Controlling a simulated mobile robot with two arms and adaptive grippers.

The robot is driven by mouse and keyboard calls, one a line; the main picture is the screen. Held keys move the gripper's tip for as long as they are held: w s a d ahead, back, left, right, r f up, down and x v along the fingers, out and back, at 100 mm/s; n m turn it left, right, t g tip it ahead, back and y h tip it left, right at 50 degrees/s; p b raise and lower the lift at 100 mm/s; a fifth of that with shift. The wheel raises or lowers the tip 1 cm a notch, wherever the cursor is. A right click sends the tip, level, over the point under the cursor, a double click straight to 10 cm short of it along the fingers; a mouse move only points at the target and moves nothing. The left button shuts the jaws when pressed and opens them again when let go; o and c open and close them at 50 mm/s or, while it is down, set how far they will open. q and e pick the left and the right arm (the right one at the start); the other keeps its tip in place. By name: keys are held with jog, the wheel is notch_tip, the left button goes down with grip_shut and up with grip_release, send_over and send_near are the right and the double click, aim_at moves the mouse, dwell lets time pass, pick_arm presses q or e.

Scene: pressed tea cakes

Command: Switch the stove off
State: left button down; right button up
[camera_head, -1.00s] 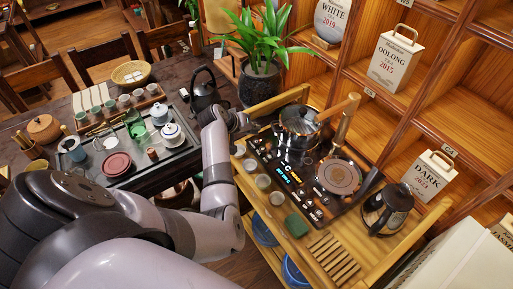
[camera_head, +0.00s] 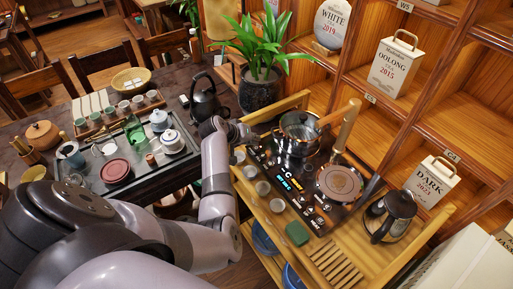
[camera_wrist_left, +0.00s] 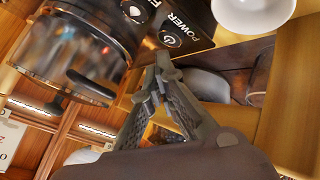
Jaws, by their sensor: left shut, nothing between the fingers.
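The stove (camera_head: 283,178) is a black glass hob on the wooden cart, with lit orange and blue characters on its panel. A glass pot (camera_head: 298,140) stands at its far end; the pot also shows in the left wrist view (camera_wrist_left: 75,45). The touch key marked POWER (camera_wrist_left: 171,39) shows in the left wrist view, just beyond the fingertips. My left gripper (camera_head: 250,133) is at the stove's far left corner. In the left wrist view its fingertips (camera_wrist_left: 157,75) are together and empty, close to the key; contact cannot be told. My right gripper is out of view.
Several small cups (camera_head: 263,188) line the cart's left side; a white one (camera_wrist_left: 252,12) is near the fingers. A dark kettle (camera_head: 391,215) stands further right. The tea table (camera_head: 190,103) is left.

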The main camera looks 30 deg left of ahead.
aim_at(254, 147)
pick_arm(q)
jog(key=shift+f, duration=0.1)
dwell(0.6)
jog(key=shift+f, duration=0.35)
jog(key=shift+f, duration=0.3)
dwell(0.4)
dwell(0.3)
jog(key=shift+r+p, duration=0.6)
jog(key=shift+r, duration=0.1)
notch_tip(254, 147, up, 5)
jog(key=p, duration=0.5)
jog(key=shift+r, duration=0.1)
jog(key=shift+s, duration=0.1)
dwell(0.6)
